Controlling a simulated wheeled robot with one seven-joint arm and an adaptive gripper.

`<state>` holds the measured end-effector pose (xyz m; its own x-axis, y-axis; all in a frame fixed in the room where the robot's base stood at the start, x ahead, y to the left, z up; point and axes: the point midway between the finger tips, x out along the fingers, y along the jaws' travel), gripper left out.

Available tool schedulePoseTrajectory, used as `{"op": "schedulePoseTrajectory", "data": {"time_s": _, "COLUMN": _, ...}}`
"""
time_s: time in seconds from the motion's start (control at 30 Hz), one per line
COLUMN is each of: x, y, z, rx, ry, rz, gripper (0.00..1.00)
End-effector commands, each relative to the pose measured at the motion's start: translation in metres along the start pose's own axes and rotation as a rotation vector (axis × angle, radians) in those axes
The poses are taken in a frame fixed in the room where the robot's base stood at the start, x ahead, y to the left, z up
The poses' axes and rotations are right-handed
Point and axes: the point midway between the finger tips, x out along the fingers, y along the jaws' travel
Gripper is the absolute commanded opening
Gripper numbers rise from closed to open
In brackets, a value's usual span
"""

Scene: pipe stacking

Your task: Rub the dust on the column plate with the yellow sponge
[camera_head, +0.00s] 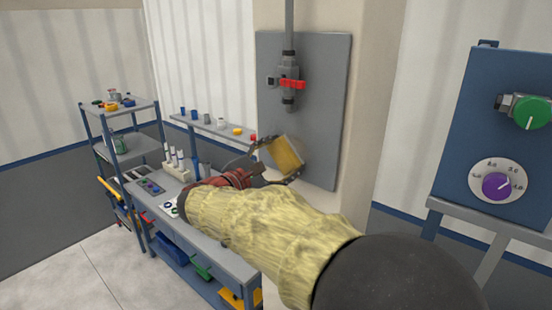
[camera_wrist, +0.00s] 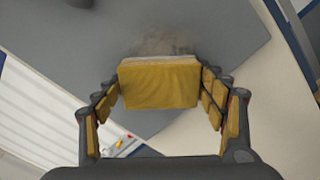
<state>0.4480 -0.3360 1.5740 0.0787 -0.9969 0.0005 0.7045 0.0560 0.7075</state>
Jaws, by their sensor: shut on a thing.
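My gripper (camera_head: 270,160) is shut on the yellow sponge (camera_head: 284,155), held in front of the lower part of the grey column plate (camera_head: 322,100). In the wrist view the sponge (camera_wrist: 158,84) sits between both padded fingers, with a pale layer along its far edge. A brownish dust patch (camera_wrist: 162,38) shows on the plate (camera_wrist: 85,45) just beyond the sponge's far edge; part of it may be hidden behind the sponge. I cannot tell whether the sponge touches the plate. The dust is not visible in the head view.
A grey pipe with a red-handled valve (camera_head: 291,84) is mounted on the upper plate. A workbench (camera_head: 228,262) with a raised shelf (camera_head: 205,128) of small parts stands left, beside a shelf rack (camera_head: 138,146). A blue panel (camera_head: 500,130) with green and purple knobs stands right.

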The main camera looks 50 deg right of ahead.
Motion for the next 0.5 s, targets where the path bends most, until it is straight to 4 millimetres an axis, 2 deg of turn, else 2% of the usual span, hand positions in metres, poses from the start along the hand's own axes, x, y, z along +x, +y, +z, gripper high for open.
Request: {"op": "schedulePoseTrajectory", "data": {"time_s": 0.5, "x": 0.002, "y": -0.021, "z": 0.02, "rx": 0.002, "ry": -0.002, "rz": -0.001, "gripper": 0.51}}
